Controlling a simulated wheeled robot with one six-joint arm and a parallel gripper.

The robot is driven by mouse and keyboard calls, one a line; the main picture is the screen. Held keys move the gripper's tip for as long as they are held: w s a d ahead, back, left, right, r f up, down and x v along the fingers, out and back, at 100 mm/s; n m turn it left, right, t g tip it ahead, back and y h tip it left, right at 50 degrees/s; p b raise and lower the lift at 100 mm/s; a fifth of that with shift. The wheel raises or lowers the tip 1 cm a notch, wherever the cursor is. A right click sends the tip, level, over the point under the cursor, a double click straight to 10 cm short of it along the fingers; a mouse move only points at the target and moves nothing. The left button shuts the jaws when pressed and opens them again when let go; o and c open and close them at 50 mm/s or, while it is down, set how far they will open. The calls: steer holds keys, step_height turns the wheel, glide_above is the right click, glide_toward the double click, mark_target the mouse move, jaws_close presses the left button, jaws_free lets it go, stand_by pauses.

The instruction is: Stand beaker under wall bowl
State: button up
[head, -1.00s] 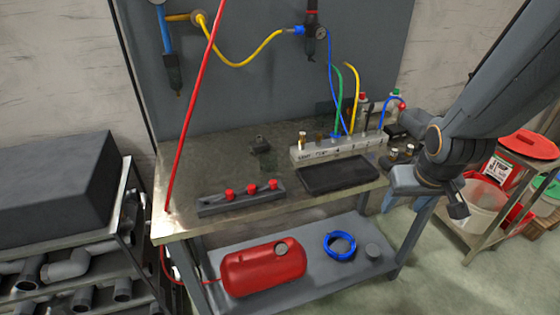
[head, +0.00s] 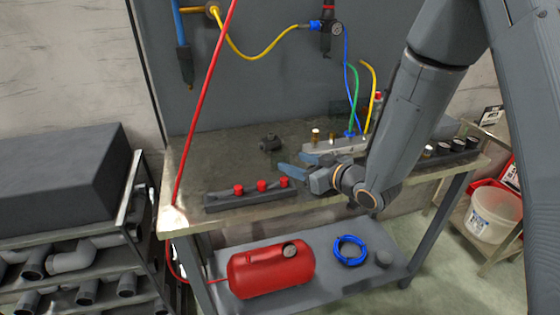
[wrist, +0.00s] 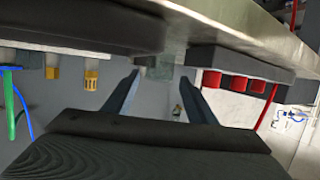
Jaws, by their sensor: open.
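My gripper (head: 291,165) is open and empty, low over the bench behind the red-knobbed bar. In the wrist view, which is upside down, its two fingers (wrist: 159,80) stand apart. A small grey-green shape (wrist: 160,67) shows beyond the fingertips; I cannot tell whether it is the beaker. No clear beaker can be made out in the head view. A dark bowl-like unit (head: 186,72) hangs on the wall panel under a blue pipe, at the upper left. It may be the wall bowl. The bench below it looks clear.
The bar with red knobs (head: 250,196) lies at the bench's front. A dark fitting (head: 270,143) stands behind it. A manifold (head: 335,146) with hoses is partly hidden by my arm. A red hose (head: 204,100) crosses the left side. A red tank (head: 270,268) lies on the lower shelf.

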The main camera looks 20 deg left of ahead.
mark_target(286, 159)
steer(key=p+x, duration=0.1)
steer(key=x, duration=0.5)
steer(key=shift+a, duration=0.1)
steer(key=c, duration=0.9)
steer(key=shift+r, duration=0.1)
